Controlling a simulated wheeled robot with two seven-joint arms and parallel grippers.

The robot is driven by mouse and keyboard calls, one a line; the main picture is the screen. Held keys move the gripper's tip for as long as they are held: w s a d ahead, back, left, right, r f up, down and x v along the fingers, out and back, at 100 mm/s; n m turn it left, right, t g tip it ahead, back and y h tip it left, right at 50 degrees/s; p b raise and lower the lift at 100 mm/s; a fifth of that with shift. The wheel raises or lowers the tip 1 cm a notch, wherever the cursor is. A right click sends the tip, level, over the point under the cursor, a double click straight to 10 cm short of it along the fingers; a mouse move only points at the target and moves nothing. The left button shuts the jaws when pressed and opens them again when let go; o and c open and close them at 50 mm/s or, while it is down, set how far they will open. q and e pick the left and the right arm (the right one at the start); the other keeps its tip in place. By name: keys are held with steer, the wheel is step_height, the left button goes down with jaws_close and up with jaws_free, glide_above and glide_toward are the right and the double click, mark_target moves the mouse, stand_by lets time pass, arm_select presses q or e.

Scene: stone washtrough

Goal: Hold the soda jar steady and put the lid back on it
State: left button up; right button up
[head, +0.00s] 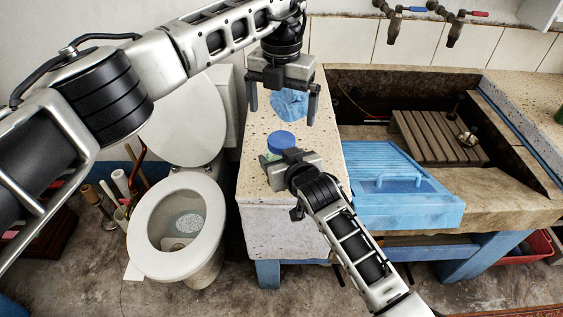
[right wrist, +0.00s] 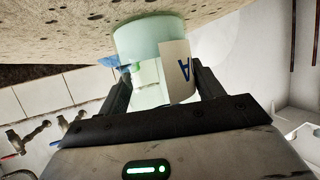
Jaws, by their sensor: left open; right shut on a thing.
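The pale green soda jar (head: 265,158) stands on the speckled stone counter, mostly hidden by my right gripper in the head view. In the right wrist view the jar (right wrist: 137,42) appears upside down, with a paper label marked "A". The round blue lid (head: 281,141) shows at the jar's top; whether it is fully seated I cannot tell. My right gripper (head: 284,160) is shut on the jar, with one finger on each side in the wrist view. My left gripper (head: 283,105) is open and empty above the counter, behind the lid, its fingers pointing down.
A crumpled blue cloth (head: 290,106) lies on the counter (head: 262,187), behind the lid. A blue ribbed tray (head: 395,210) rests on the trough's (head: 470,198) front edge at right. A toilet (head: 140,232) stands at left. Taps (head: 454,35) are on the back wall.

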arm_select(q)
step_height(320, 180, up, 9)
steer(key=shift+r, duration=0.2)
arm_select(e)
steer(key=o, duration=2)
steer(key=shift+c, duration=0.2)
arm_select(q)
steer(key=shift+r+p, duration=0.4)
steer(key=shift+r, duration=0.05)
arm_select(e)
steer(key=v, duration=1.6)
